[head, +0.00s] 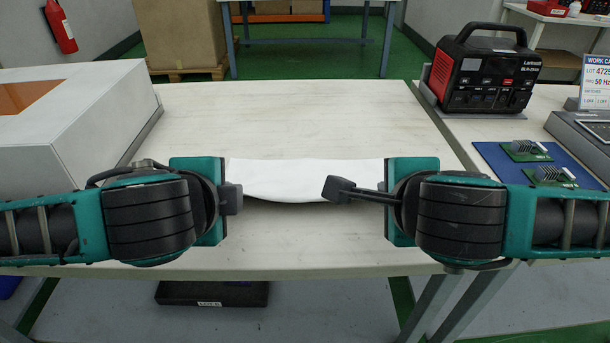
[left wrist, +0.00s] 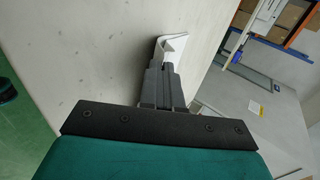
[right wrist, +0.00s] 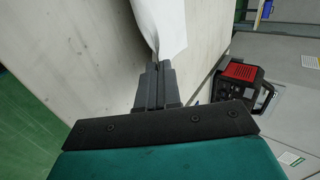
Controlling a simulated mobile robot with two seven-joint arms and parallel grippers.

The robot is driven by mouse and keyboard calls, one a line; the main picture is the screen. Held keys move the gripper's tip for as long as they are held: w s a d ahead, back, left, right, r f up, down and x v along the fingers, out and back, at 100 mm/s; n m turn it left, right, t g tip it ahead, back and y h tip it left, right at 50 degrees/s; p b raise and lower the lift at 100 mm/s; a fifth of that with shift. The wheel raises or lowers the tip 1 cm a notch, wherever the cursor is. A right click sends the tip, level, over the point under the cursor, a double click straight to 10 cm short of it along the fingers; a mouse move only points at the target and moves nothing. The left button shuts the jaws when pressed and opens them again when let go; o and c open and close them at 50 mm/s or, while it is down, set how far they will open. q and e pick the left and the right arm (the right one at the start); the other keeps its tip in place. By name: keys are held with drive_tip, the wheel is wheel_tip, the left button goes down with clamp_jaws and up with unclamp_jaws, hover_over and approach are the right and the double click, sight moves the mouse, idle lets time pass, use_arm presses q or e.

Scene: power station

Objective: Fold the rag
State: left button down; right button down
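The white rag (head: 300,178) hangs in a band between my two grippers, above the near part of the table, its lower edge sagging slightly. My left gripper (head: 233,198) is at the rag's left end. In the left wrist view its fingers are shut on a folded edge of the rag (left wrist: 172,46). My right gripper (head: 340,189) is toward the rag's right side. In the right wrist view its fingers are together with the rag (right wrist: 162,25) pinched at the tips. My wrists hide parts of the rag's ends.
The pale table top (head: 290,115) is clear behind the rag. A white box with an orange panel (head: 70,110) stands at the left. A red and black power station (head: 485,72) and a blue mat (head: 525,162) with circuit boards are on the right.

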use_arm(q)
drive_tip(key=shift+s+f, duration=0.2)
drive_tip(key=shift+s, duration=0.1)
use_arm(e)
drive_tip(key=shift+s+f, duration=0.2)
drive_tip(key=shift+s, duration=0.1)
use_arm(q)
drive_tip(key=shift+t, duration=0.3)
drive_tip(key=c, duration=1.8)
unclamp_jaws()
use_arm(e)
drive_tip(key=c, duration=1.8)
unclamp_jaws()
use_arm(q)
drive_tip(key=o, duration=0.8)
use_arm(e)
drive_tip(key=o, duration=0.8)
use_arm(q)
wheel_tip(320, 180, up, 9)
drive_tip(key=s, duration=0.2)
use_arm(e)
wheel_tip(320, 180, up, 9)
drive_tip(key=s, duration=0.2)
